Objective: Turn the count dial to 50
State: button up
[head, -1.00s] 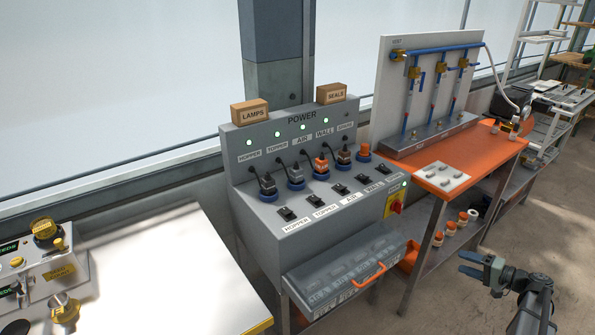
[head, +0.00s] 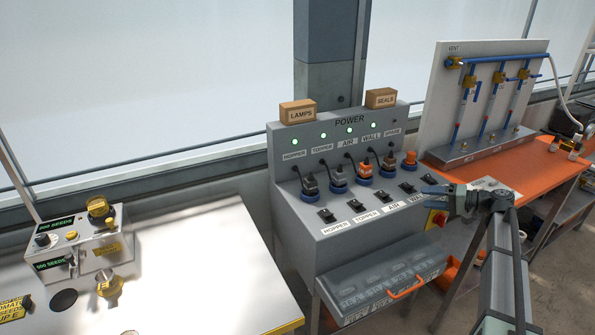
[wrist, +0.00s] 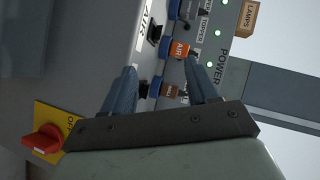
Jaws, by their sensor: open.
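The grey control box (head: 90,246) stands on the pale table at the left of the head view. A small black knob (head: 42,240) sits by its upper green display (head: 56,225), and a large brass knob (head: 97,207) stands on its top. Another brass knob (head: 110,286) is at its front. I cannot tell which is the count dial, and its scale is too small to read. My gripper (head: 432,199) is far to the right of the box, in front of the power panel. Its blue-grey fingers (wrist: 158,70) are apart and empty in the wrist view.
The grey power panel (head: 345,235) with switches, plugs and green lamps stands between my gripper and the control box. LAMPS (head: 298,112) and SEALS (head: 381,98) boxes sit on its top. A red switch (wrist: 42,139) shows near my gripper. The pale table (head: 200,265) has free room.

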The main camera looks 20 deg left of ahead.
jog(key=s+a+r+n+g+h, duration=0.15)
jog(key=a+r, duration=0.35)
jog(key=a, duration=0.9)
jog(key=s+a+r+n+g, duration=0.25)
jog(key=a+r, duration=0.25)
jog(key=a, duration=0.8)
jog(key=s+a+r+n+g, duration=0.25)
jog(key=a+r, duration=0.25)
jog(key=a, duration=0.9)
jog(key=s+a+r+n+g+h, duration=0.1)
jog(key=s+a+r+n, duration=0.2)
jog(key=a, duration=0.4)
jog(key=s+a+r+g+h, duration=0.1)
jog(key=s+a+r, duration=0.1)
jog(key=s+a, duration=0.35)
jog(key=n+t+h, duration=0.1)
jog(key=n+h, duration=0.9)
jog(key=n, duration=1.2)
send_over(41, 236)
jog(key=w+d, duration=0.2)
jog(key=w, duration=0.3)
notch_tip(41, 236, down, 4)
jog(key=shift+y, duration=0.25)
jog(key=x, duration=1.3)
jog(key=shift+w+a, duration=0.15)
jog(key=shift+w, duration=0.1)
jog(key=shift+c, duration=0.4)
